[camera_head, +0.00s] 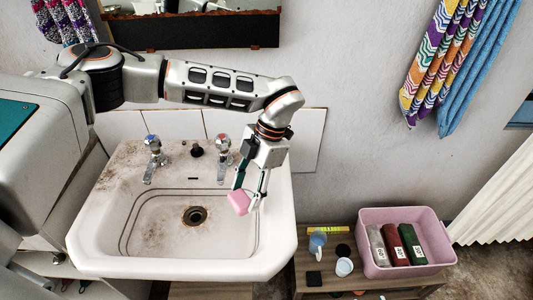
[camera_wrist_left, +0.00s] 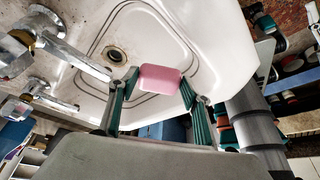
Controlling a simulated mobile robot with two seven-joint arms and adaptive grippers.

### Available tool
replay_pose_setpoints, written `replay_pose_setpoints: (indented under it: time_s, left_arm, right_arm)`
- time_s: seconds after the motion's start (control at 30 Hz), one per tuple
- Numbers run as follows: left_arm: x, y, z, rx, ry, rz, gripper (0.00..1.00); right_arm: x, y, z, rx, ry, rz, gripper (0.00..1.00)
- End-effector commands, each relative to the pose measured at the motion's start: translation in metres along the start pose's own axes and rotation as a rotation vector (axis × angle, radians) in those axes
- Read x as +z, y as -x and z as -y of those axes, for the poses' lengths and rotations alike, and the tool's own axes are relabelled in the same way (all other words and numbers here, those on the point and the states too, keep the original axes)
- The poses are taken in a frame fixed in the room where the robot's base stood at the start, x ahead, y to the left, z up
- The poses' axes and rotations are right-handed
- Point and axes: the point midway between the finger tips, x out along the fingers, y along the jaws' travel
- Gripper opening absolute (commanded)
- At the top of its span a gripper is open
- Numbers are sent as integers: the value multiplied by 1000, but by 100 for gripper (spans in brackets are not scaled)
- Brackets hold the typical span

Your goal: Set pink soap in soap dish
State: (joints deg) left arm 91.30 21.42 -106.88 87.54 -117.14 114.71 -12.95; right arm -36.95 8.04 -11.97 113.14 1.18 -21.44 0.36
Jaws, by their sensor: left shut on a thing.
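The pink soap (camera_head: 238,202) is held between the fingers of my left gripper (camera_head: 249,200), above the right part of the sink basin. In the left wrist view the pink soap (camera_wrist_left: 161,79) sits between the green fingertips of the gripper (camera_wrist_left: 160,88), with the basin behind it. I cannot pick out a soap dish with certainty. A small white round dish or cup (camera_head: 344,267) and a flat black square (camera_head: 314,280) are on the low table to the right of the sink. My right gripper is not in view.
The stained white sink (camera_head: 270,235) has two taps, one of them (camera_head: 152,160) at the back left. Towels (camera_head: 440,60) hang on the wall.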

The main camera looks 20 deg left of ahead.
Motion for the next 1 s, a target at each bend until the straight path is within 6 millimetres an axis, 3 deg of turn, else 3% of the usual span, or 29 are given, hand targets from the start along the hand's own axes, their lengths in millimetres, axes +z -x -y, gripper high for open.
replay_pose_setpoints:
  time_s: [0.1,0.3,1.0]
  left_arm:
    - [5,7,3,-138,316,-1,21]
    - [10,20,10,-321,751,-1,21]
    - [19,60,30,-819,1954,4,21]
  right_arm:
    - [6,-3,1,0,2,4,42]
    - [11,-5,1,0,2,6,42]
    - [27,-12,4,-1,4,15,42]
